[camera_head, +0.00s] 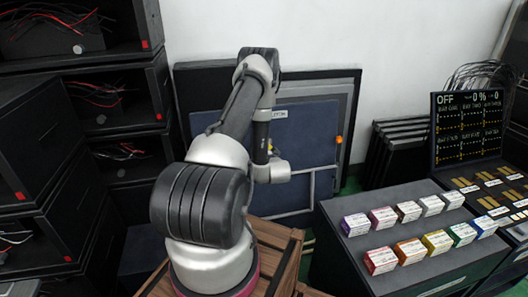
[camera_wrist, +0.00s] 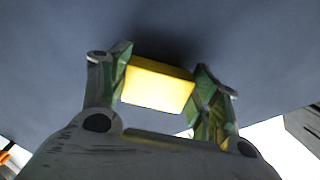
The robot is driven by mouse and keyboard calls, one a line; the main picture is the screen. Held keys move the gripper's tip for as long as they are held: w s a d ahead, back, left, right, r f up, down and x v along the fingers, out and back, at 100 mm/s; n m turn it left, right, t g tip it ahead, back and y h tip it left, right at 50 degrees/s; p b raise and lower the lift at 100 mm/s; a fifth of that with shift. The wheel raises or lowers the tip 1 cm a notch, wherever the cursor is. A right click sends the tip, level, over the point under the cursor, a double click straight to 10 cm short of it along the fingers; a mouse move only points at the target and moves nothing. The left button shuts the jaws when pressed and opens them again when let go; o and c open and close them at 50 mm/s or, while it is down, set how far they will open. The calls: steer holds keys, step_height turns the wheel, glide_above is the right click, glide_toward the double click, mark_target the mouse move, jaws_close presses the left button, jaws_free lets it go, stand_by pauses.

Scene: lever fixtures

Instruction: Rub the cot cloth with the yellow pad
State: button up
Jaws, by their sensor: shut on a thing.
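The yellow pad (camera_wrist: 158,90) is held between the two fingers of my gripper (camera_wrist: 162,72) in the wrist view. The fingers are shut on its two sides. A dark blue-grey surface, which looks like the cot cloth (camera_wrist: 260,45), fills the view behind the pad. A dark shadow lies on it just beyond the pad's far edge. I cannot tell whether the pad touches it. In the head view the cloth looks like the blue upright panel (camera_head: 306,140) with a small label near its top. My arm covers part of it, and the pad is hidden there.
Dark shelves with cables (camera_head: 125,100) stand at the left. A wooden crate (camera_head: 275,240) is beside my arm's base. A grey bench with several coloured boxes (camera_head: 410,235) and a black display board (camera_head: 468,125) are at the right. A pale frame (camera_head: 312,185) crosses the panel's lower right.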

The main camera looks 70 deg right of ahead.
steer(key=shift+w+d+f, duration=0.1)
steer(key=shift+w+d, duration=0.2)
steer(key=shift+d, duration=0.1)
steer(key=shift+s+d, duration=0.55)
steer(key=shift+s, duration=0.25)
steer(key=shift+s+d, duration=0.55)
steer(key=shift+s, duration=0.25)
steer(key=shift+d, duration=0.15)
steer(key=shift+w, duration=0.15)
steer(key=shift+w+a, duration=0.65)
steer(key=shift+w, duration=0.2)
steer(key=shift+w+a, duration=0.45)
steer(key=shift+w, duration=0.35)
steer(key=shift+c, duration=0.8)
steer(key=v, duration=0.6)
